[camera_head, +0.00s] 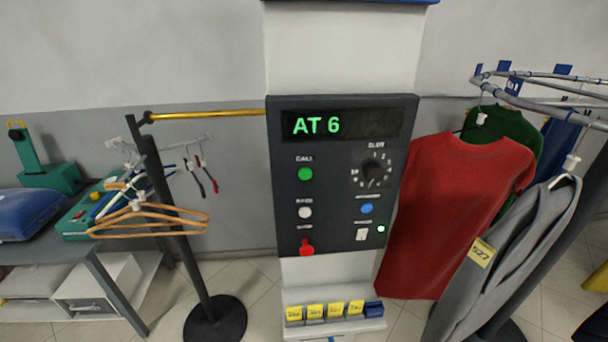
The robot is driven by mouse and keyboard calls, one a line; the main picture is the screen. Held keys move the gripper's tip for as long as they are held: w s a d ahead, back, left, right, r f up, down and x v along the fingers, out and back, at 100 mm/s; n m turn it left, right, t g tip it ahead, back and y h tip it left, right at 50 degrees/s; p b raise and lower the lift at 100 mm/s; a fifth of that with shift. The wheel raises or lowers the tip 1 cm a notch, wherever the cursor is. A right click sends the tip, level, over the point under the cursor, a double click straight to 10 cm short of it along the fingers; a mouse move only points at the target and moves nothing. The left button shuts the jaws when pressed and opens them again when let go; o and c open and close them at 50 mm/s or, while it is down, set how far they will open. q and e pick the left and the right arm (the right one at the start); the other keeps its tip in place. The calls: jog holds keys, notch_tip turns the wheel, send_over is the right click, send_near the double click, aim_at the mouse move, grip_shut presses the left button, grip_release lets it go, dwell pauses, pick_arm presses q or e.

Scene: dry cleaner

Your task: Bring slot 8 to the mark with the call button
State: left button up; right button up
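The dark control panel (336,196) is upright on a pale column in the middle. Its display (342,125) reads "AT 6" in green. The green call button (305,174) is at the panel's left, under the label "CALL". The black slot dial (374,170) is at its right; its pointer setting is too small to read. The conveyor rail (540,105) curves at the upper right with blue slot tags (503,67). A red garment (445,210), a green one (510,127) and a grey one (505,260) hang from it. Neither gripper is in view.
Below the call button are a white button (305,212) and a red control (306,246). A hanger stand (180,230) and table (110,285) are left.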

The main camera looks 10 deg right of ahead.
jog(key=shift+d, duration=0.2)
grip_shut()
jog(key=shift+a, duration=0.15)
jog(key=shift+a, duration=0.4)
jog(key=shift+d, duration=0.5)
